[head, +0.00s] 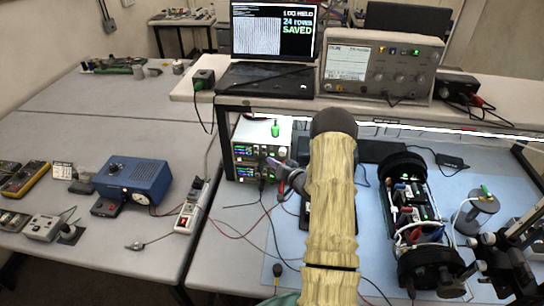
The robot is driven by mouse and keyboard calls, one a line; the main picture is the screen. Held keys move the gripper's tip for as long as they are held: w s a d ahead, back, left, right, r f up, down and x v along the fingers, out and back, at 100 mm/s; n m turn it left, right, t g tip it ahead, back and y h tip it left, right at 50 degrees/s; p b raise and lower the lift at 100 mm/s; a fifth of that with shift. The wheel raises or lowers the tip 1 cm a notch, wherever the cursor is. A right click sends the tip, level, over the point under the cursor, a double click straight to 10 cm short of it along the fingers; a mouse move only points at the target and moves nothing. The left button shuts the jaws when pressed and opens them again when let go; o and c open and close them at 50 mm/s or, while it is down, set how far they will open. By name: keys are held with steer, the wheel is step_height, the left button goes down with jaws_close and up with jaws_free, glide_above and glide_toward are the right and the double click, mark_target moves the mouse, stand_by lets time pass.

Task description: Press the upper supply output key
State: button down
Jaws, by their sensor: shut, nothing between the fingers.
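The output key itself is too small to make out. My gripper (274,163) is shut and empty, at the right part of the supply fronts, near the height between the two units. I cannot tell whether it touches the front. My sleeved arm hides what lies behind it and to the right of the supplies.
Red and black leads (262,219) run over the blue mat below the supplies. An opened black cylinder (408,205) full of electronics lies on the right. A laptop (270,50) and an oscilloscope (380,65) stand on the shelf above. A blue box (133,178) is on the left table.

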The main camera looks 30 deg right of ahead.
steer(key=shift+s+a, duration=0.1)
steer(key=shift+s, duration=0.05)
steer(key=s+a, duration=0.1)
steer(key=s, duration=0.1)
steer(key=s+a, duration=0.1)
steer(key=s, duration=0.1)
steer(key=shift+a, duration=0.35)
stand_by(0.4)
stand_by(0.6)
steer(key=s+a+r+n+g+h+b, duration=0.2)
steer(key=s+a+r+n+g+h, duration=0.1)
steer(key=s+a+r+g, duration=0.35)
steer(key=s+a+r+n+g+b, duration=0.1)
steer(key=s+a+g, duration=0.2)
steer(key=s, duration=0.6)
steer(key=s+a+r+n+g+b, duration=0.1)
steer(key=s+a+g, duration=0.3)
steer(key=s+a, duration=0.4)
steer(key=shift+s+r, duration=0.7)
